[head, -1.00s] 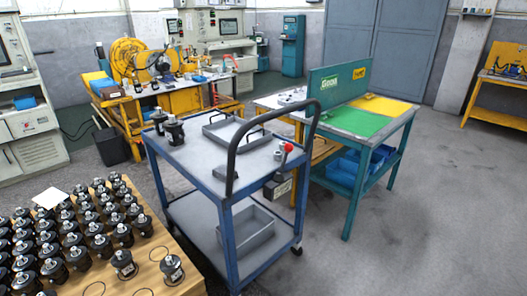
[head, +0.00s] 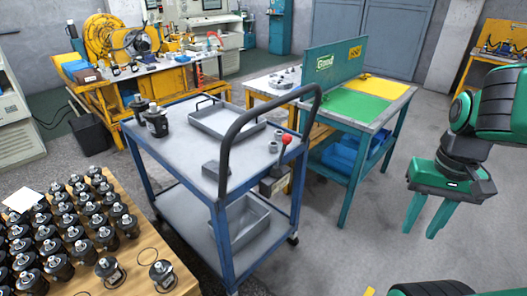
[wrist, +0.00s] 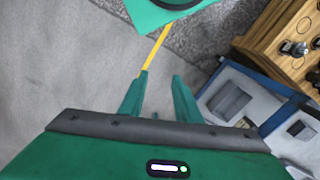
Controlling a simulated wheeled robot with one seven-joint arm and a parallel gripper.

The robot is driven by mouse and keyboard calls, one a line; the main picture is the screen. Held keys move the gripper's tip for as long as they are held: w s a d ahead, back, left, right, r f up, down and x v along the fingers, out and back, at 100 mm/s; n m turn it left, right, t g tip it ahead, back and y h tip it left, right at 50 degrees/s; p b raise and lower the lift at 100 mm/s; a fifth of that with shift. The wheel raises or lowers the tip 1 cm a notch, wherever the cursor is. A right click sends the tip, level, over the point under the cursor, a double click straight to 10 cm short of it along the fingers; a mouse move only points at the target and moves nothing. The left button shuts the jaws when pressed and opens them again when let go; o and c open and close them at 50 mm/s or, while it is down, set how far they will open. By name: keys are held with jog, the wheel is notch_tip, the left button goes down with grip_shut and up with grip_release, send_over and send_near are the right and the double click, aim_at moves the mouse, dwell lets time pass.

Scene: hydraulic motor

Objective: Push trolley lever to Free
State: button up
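The trolley (head: 187,154) is a blue-framed cart with grey shelves and a dark curved push handle (head: 238,127). Its lever has a red ball knob (head: 286,139) and stands on the top shelf's right side, by the handle. My gripper (head: 424,228) hangs in the air to the right of the trolley, well apart from the lever, fingers pointing down. In the wrist view its two green fingers (wrist: 157,88) are spread with nothing between them. The trolley also shows at the right of the wrist view (wrist: 262,110); the lever cannot be made out there.
A wooden table (head: 134,268) with several black motors stands at front left. A teal-legged workbench (head: 389,118) with green and yellow mats stands behind the trolley to the right. The grey floor (head: 345,250) between trolley and arm is clear.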

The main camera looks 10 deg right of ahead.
jog(key=n+t+y, duration=0.8)
jog(key=t, duration=0.4)
send_near(283, 150)
jog(key=f+x, duration=0.1)
jog(key=x, duration=1.3)
jog(key=shift+w+d, duration=0.15)
jog(key=shift+w, duration=0.1)
